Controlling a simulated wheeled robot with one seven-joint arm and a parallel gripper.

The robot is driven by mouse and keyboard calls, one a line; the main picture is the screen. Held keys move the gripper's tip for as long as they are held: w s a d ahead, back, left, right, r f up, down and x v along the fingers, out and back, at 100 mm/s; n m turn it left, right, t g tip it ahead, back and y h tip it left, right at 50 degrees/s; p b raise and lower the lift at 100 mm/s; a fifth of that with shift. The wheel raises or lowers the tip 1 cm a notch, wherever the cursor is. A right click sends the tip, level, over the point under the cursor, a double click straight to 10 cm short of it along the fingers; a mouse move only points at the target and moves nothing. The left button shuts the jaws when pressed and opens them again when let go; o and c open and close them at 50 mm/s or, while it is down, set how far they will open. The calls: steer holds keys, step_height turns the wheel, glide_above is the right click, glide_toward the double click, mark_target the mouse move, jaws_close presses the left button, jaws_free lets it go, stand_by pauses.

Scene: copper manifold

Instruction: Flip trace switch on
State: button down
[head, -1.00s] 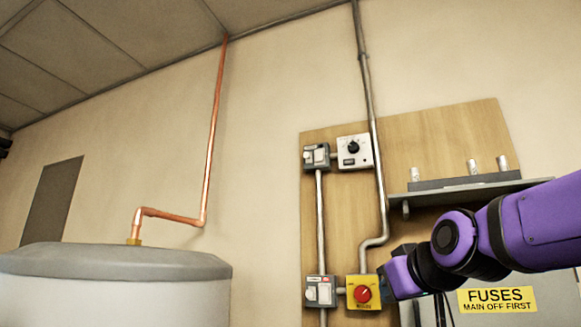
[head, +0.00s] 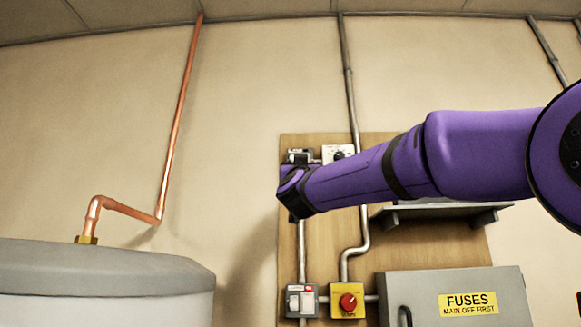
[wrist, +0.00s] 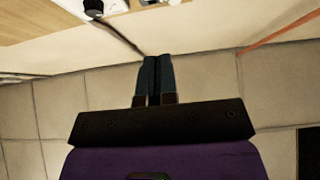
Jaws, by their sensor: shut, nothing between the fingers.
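Two grey switch boxes are on the wooden board; I cannot read which is the trace switch. The upper switch box (head: 299,156) is partly hidden by my wrist, beside a white dial box (head: 338,152). The lower switch box (head: 301,301) has pale rockers and sits left of a yellow box with a red knob (head: 347,302). My gripper (wrist: 155,62) is shut and empty in the wrist view, its fingertips below the board's edge in that upside-down picture. In the head view my wrist covers its fingers. Whether they touch anything cannot be told.
A grey fuse cabinet (head: 455,297) stands below a metal shelf (head: 440,212). Conduit (head: 350,110) runs up the wall. A grey tank (head: 105,268) with a copper pipe (head: 178,115) is at left. Bare wall lies between pipe and board.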

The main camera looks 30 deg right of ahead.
stand_by(0.3)
steer(key=w+d+f+x, duration=0.1)
steer(key=f+x, duration=0.1)
steer(key=x, duration=1.1)
steer(key=shift+w+f, duration=0.15)
steer(key=shift+w+d+f, duration=0.2)
steer(key=shift+w+d, duration=0.1)
steer(key=shift+w, duration=0.1)
